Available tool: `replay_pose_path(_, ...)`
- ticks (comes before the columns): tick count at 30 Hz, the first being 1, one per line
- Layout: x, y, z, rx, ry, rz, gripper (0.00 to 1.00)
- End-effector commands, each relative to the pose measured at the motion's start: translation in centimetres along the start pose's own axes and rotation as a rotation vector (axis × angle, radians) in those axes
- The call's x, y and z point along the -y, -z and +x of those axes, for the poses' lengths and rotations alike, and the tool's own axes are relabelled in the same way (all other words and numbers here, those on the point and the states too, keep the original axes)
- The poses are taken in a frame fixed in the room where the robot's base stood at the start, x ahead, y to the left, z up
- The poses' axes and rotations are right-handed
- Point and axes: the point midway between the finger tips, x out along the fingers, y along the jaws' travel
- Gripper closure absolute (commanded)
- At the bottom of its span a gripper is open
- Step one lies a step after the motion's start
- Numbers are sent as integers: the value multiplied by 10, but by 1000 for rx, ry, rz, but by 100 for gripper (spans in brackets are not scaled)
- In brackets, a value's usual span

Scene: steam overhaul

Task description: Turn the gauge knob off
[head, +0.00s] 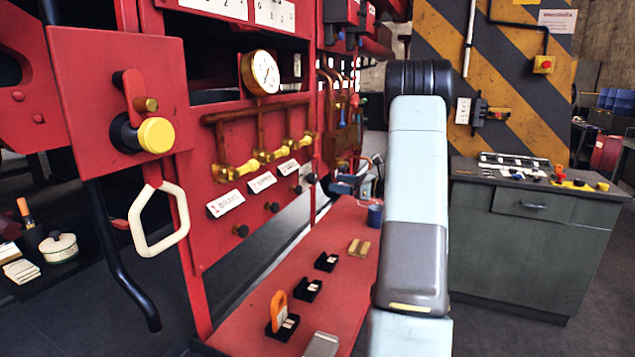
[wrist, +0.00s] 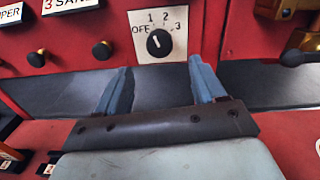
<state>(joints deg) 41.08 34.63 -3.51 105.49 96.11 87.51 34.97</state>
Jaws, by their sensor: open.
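The gauge knob (wrist: 158,42) is a round black knob on a white plate marked OFF, 1, 2 and 3, on the red panel in the wrist view. Its white mark points up and slightly left, roughly toward 1; the exact setting is hard to tell. My gripper (wrist: 160,65) is open and empty. Its two blue fingers stand apart, below and to either side of the knob, in front of the panel and not visibly touching it. In the head view a round white gauge (head: 264,72) sits on the panel, and my arm hides part of the area near the gripper.
Small black knobs (wrist: 102,50) sit left of the plate, under white labels. Brass valves and pipes (head: 262,155) run above the labels. A red bench (head: 335,265) with small black holders lies below. A grey cabinet (head: 530,245) stands at right.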

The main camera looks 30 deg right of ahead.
Motion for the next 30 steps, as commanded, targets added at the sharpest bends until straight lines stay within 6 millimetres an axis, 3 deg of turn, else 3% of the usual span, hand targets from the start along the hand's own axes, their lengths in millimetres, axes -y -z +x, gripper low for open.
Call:
replay_pose_path(6, 0, 0, 39, 1, -3, -2, 31)
replay_pose_path(13, 0, 0, 68, 0, -2, 0, 31)
replay_pose_path(27, 0, 0, 78, 0, -1, 0, 31)
replay_pose_path(30, 0, 0, 78, 0, -1, -1, 40)
